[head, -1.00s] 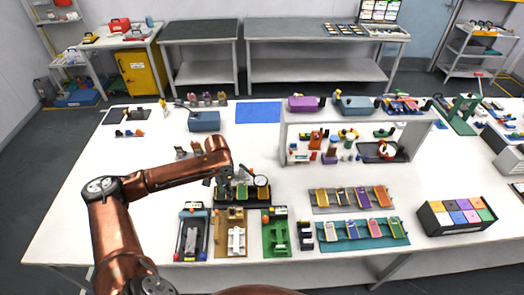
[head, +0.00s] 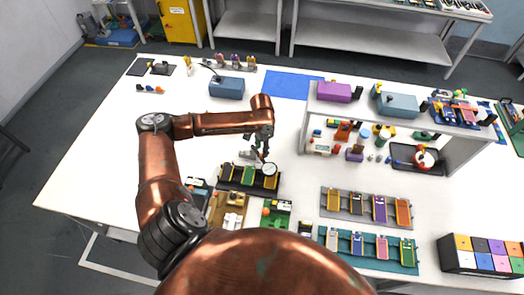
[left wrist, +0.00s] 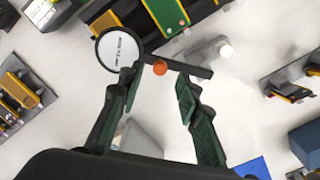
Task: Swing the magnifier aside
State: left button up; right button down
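The magnifier (head: 270,169) is a round clear lens in a dark rim at the right end of a black rack (head: 222,185) holding yellow and green cells. In the left wrist view, the lens (left wrist: 119,49) is at the upper left, with a dark arm and an orange knob (left wrist: 160,67) to its right. My left gripper (head: 262,155) is just behind the lens. In the left wrist view, its dark green fingers (left wrist: 156,80) are spread, with the knob between their tips in the picture. Whether they touch the arm is unclear. My right gripper is not in view.
Trays with pouch cells (head: 345,203) lie right of the rack. A white raised shelf (head: 400,115) with boxes stands at the back right. A blue mat (head: 290,84) lies at the back. White table (head: 110,150) is bare at the left.

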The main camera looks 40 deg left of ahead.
pick_arm(q)
jog(key=shift+f, duration=0.7)
jog(key=shift+s+f, duration=0.1)
jog(key=shift+f, duration=0.65)
jog(key=shift+c, duration=0.3)
grip_shut()
